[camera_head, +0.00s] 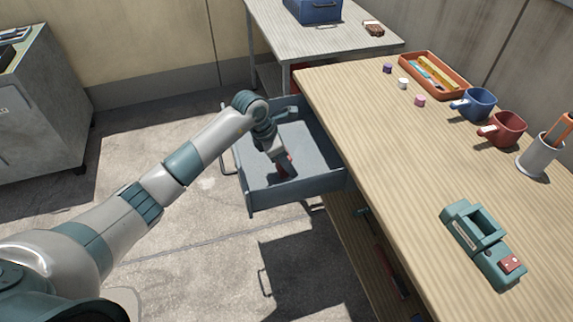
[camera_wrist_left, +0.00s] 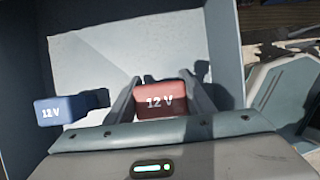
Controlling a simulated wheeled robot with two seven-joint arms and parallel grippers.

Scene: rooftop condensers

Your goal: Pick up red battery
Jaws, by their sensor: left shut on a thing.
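The red battery (camera_wrist_left: 161,99), marked 12 V, is between the two fingers of my left gripper (camera_wrist_left: 162,95) in the left wrist view. In the head view my left gripper (camera_head: 283,166) reaches down into the open grey drawer (camera_head: 318,182), shut on the red battery (camera_head: 287,167), which is partly hidden by the gripper. I cannot tell whether the battery touches the drawer floor. A blue 12 V battery (camera_wrist_left: 62,111) is in the drawer to the left in the wrist view. My right gripper is not in view.
The wooden workbench (camera_head: 385,150) stands right of the drawer. On it are a teal device (camera_head: 470,232), a blue mug (camera_head: 480,103), a red mug (camera_head: 508,128), a pen cup (camera_head: 537,158) and an orange tray (camera_head: 405,60). A grey table (camera_head: 310,38) stands behind.

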